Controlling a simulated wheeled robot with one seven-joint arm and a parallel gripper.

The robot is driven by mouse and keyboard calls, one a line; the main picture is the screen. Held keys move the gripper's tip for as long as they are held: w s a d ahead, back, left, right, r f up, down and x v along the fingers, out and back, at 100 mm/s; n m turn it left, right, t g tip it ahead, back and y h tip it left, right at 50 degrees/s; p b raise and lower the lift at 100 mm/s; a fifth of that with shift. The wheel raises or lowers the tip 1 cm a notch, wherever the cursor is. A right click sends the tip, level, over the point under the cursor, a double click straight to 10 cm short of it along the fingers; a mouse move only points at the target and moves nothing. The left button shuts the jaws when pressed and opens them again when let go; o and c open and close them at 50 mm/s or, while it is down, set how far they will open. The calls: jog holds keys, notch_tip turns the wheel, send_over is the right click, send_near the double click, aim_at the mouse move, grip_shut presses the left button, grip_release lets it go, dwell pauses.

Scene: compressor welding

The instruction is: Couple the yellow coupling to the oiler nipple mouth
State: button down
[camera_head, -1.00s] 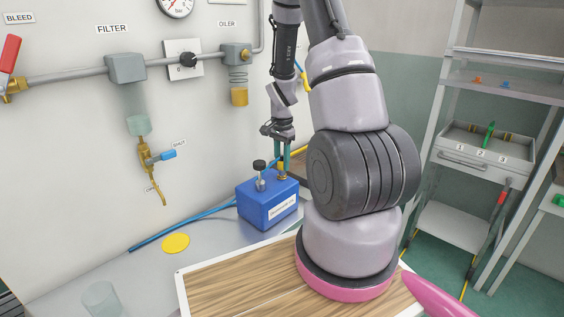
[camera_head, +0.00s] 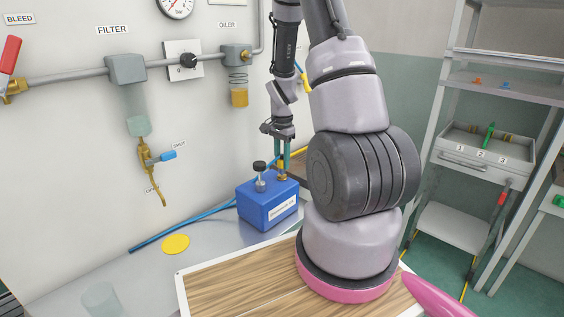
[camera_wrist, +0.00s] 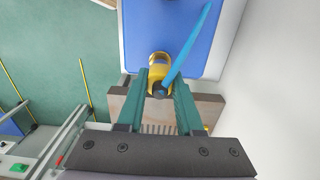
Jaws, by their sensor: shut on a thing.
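The yellow coupling (camera_wrist: 158,62) sits between the teal fingertips of my gripper (camera_wrist: 161,88) in the wrist view, and the fingers are shut on it. A blue hose-like strip (camera_wrist: 190,48) runs up and right from its dark near end. In the head view my gripper (camera_head: 284,158) points down over the right part of the blue box (camera_head: 268,206), with brass (camera_head: 283,176) showing below the fingers. I cannot tell whether coupling and nipple touch. An oiler (camera_head: 238,55) with a yellow bowl hangs on the wall pipe.
A black-capped fitting (camera_head: 260,172) stands on the box beside my fingers. A blue hose (camera_head: 180,229) lies on the grey bench, near a yellow disc (camera_head: 176,243) and a clear cup (camera_head: 101,298). A filter (camera_head: 127,69) is on the wall; a shelf rack (camera_head: 487,150) stands right.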

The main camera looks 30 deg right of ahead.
aim_at(282, 155)
jog(key=shift+r, duration=2.05)
jog(key=c, duration=1.2)
grip_release()
grip_shut()
jog(key=shift+w, duration=0.1)
